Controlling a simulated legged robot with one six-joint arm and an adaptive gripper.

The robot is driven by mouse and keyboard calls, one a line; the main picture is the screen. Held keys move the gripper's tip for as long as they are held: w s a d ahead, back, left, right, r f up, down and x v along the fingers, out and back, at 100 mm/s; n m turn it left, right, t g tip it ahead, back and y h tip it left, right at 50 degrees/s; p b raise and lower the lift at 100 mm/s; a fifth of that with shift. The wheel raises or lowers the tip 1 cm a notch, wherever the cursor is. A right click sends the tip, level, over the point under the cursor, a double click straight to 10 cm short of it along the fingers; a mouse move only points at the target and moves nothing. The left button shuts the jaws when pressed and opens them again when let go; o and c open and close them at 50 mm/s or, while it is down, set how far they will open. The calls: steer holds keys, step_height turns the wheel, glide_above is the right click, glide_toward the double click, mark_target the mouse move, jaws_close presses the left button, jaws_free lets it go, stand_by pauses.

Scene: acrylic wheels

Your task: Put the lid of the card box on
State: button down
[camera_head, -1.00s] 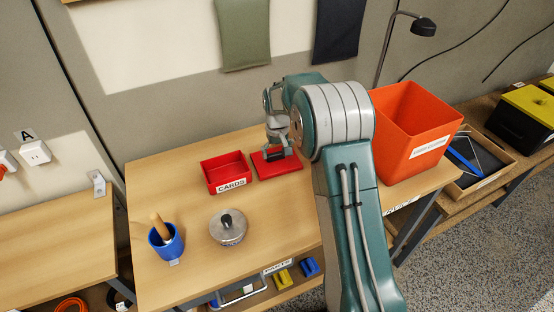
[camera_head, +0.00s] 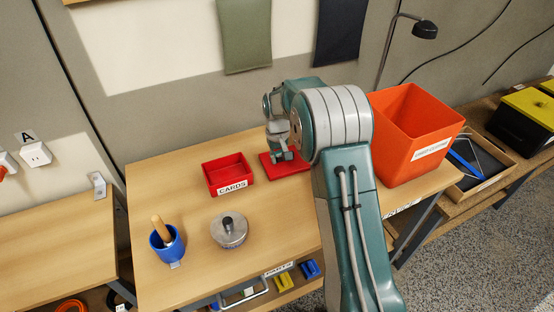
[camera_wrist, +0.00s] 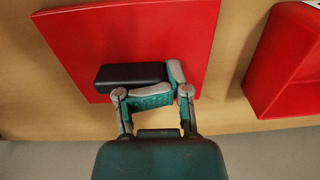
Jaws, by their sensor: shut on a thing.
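The red card box (camera_head: 226,187) stands open and empty on the wooden table, with a CARDS label on its front. Its side also shows at the right of the wrist view (camera_wrist: 292,70). The flat red lid (camera_head: 290,169) is to the right of the box, apart from it, and fills the upper middle of the wrist view (camera_wrist: 150,30). A black block handle (camera_wrist: 125,75) sits on the lid. My gripper (camera_head: 281,157) is over the lid, shut on its handle; the wrist view shows the fingers (camera_wrist: 165,88) at the handle's end. Whether the lid touches the table is unclear.
A large orange bin (camera_head: 415,135) stands right of my arm. A metal pot lid with a dark knob (camera_head: 229,230) and a blue cup holding a wooden-handled tool (camera_head: 167,245) are at the front left. A bent lamp (camera_head: 424,28) stands behind. The table left of the box is clear.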

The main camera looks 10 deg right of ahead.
steer(key=r, duration=0.4)
steer(key=shift+s+d, duration=0.1)
steer(key=shift+s, duration=0.15)
steer(key=s+d+r, duration=0.3)
steer(key=s+r, duration=0.6)
steer(key=s, duration=0.4)
steer(key=shift+d, duration=0.2)
steer(key=shift+c, duration=1.4)
jaws_free()
steer(key=shift+r, duration=0.1)
